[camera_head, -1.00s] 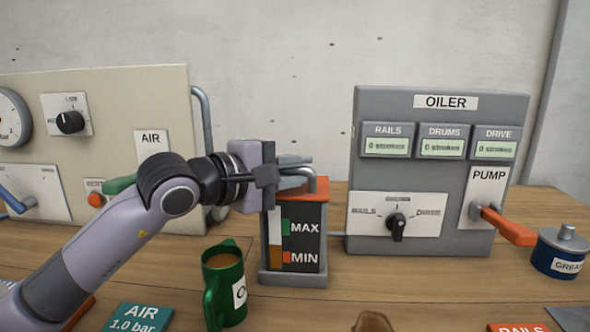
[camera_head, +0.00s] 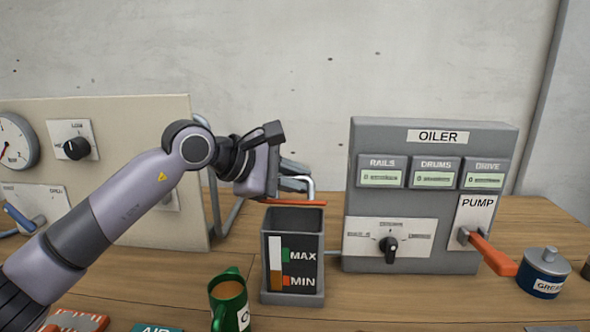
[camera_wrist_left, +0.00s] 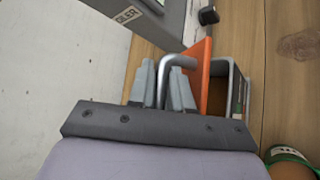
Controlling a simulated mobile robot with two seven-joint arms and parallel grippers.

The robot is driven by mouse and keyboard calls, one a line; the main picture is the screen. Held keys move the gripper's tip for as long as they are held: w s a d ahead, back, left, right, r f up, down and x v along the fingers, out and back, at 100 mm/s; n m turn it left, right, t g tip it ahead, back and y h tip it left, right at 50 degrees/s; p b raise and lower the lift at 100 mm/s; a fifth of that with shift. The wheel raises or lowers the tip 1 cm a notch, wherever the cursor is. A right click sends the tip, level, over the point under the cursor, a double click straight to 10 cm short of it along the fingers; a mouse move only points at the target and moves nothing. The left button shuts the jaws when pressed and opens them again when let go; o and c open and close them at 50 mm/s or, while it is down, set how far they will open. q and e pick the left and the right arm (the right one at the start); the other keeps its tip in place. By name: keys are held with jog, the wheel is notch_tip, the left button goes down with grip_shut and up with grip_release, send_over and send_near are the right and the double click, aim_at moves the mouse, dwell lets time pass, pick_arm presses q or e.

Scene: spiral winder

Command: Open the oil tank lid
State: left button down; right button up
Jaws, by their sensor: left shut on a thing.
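The oil tank (camera_head: 292,248) is a grey box with a MIN/MAX level gauge; its top is open in the head view. Its orange lid (camera_head: 293,202) is raised above the tank's rear edge, seen nearly edge-on. In the left wrist view the lid (camera_wrist_left: 205,75) stands tilted up beside the open tank (camera_wrist_left: 235,90). My left gripper (camera_head: 300,178) is shut on the lid's bent metal handle (camera_wrist_left: 165,75). The handle lies between the fingers (camera_wrist_left: 163,85) in the wrist view. My right gripper is not in view.
The grey oiler panel (camera_head: 432,150) stands right of the tank, with an orange pump lever (camera_head: 492,254). A green mug (camera_head: 229,300) of brown liquid stands in front left of the tank. A grease pot (camera_head: 543,271) stands far right. A beige panel (camera_head: 100,215) is behind my left arm.

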pick_arm(q)
jog(key=shift+w+r+g+p, duration=0.25)
jog(key=shift+w+g+p, duration=0.1)
jog(key=shift+p, duration=0.1)
jog(key=c, duration=1.4)
grip_release()
jog(key=shift+f, duration=0.1)
jog(key=shift+b+v, duration=0.6)
jog(key=shift+v, duration=3)
